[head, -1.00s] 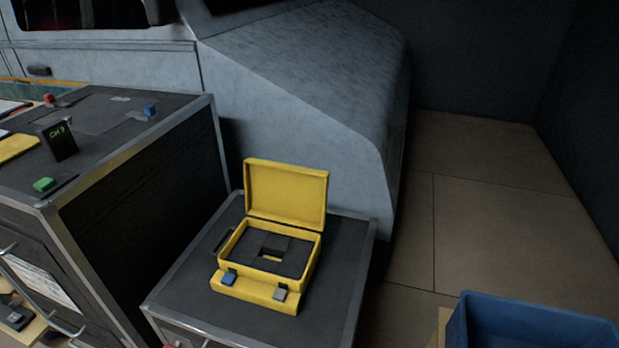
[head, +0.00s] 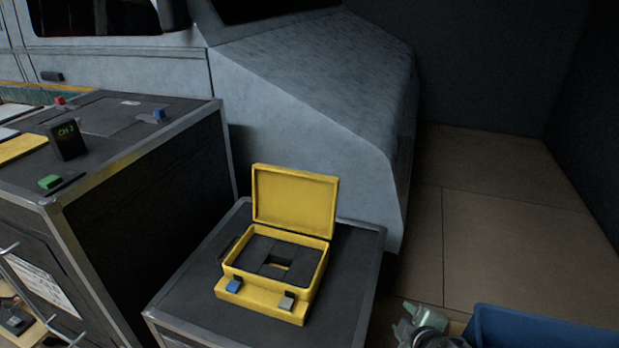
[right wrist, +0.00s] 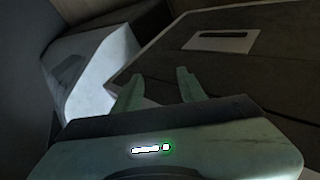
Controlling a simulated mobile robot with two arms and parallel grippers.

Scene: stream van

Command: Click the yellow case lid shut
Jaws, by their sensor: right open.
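The yellow case (head: 268,290) stands on a low dark cabinet top, its lid (head: 294,200) raised upright at the back. Dark foam with a cutout fills the case. A blue latch (head: 233,286) and a grey latch (head: 286,302) sit on its front edge. My right gripper (head: 408,322) is at the bottom of the head view, right of the case and apart from it. In the right wrist view its two fingers (right wrist: 158,88) are spread with nothing between them. My left gripper is not in view.
The low cabinet (head: 350,280) has bare top around the case. A taller black cabinet (head: 150,190) with small coloured items stands at left. A grey-blue van-like body (head: 310,110) rises behind the case. A blue bin (head: 530,330) is at lower right.

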